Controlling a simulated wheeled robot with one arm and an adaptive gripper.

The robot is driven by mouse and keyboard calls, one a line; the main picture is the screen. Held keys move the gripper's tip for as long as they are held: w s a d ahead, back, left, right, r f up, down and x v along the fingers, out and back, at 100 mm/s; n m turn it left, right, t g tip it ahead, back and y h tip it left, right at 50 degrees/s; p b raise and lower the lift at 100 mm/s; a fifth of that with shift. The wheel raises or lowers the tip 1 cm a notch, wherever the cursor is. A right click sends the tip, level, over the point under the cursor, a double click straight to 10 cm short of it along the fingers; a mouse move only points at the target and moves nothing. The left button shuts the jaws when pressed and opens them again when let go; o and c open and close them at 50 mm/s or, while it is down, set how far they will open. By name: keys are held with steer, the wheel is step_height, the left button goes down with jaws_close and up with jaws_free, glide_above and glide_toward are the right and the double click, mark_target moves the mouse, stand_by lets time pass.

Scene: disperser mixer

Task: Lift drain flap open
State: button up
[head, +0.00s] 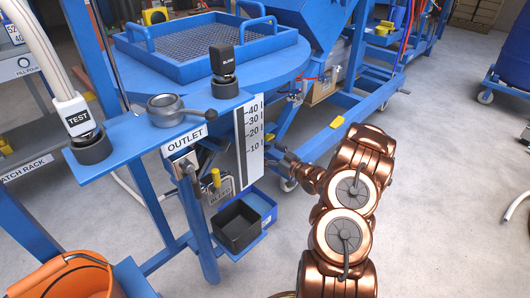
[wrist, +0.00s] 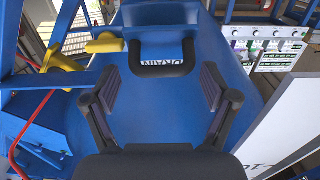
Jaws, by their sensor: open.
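In the wrist view a black U-shaped handle (wrist: 160,71) stands in front of a white DRAIN label (wrist: 160,62) on a blue surface (wrist: 160,108). I cannot make out the edges of the flap or whether it is raised. My gripper (wrist: 167,86) is open, its two padded fingers spread to either side of the handle's line. The handle lies between and a little beyond the fingertips, and nothing is held. In the head view my gripper (head: 291,167) is right of the white level scale (head: 250,140); the drain handle cannot be seen there.
The scale's white panel (wrist: 285,125) is close on the right in the wrist view. A yellow knob (wrist: 104,43) and blue frame bars are on the left. In the head view a black bin (head: 238,225) sits below the OUTLET sign (head: 186,139). Open floor lies right of my arm.

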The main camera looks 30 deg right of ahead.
mark_target(266, 145)
steer(key=shift+x, duration=1.15)
steer(key=c, duration=1.4)
steer(key=shift+r+g+p, duration=0.3)
steer(key=shift+r+p, duration=0.3)
steer(key=shift+p, duration=0.15)
steer(key=shift+s+r+g+p, duration=0.1)
steer(key=shift+r+g+p, duration=0.35)
steer(key=shift+p, duration=0.6)
steer(key=p, duration=0.1)
steer(key=g+p, duration=0.1)
steer(key=p, duration=0.1)
steer(key=shift+d+r+h, duration=0.1)
steer(key=shift+r+h, duration=0.2)
steer(key=shift+r+g+p, duration=0.15)
steer(key=shift+g+p, duration=0.6)
steer(key=shift+p, duration=0.4)
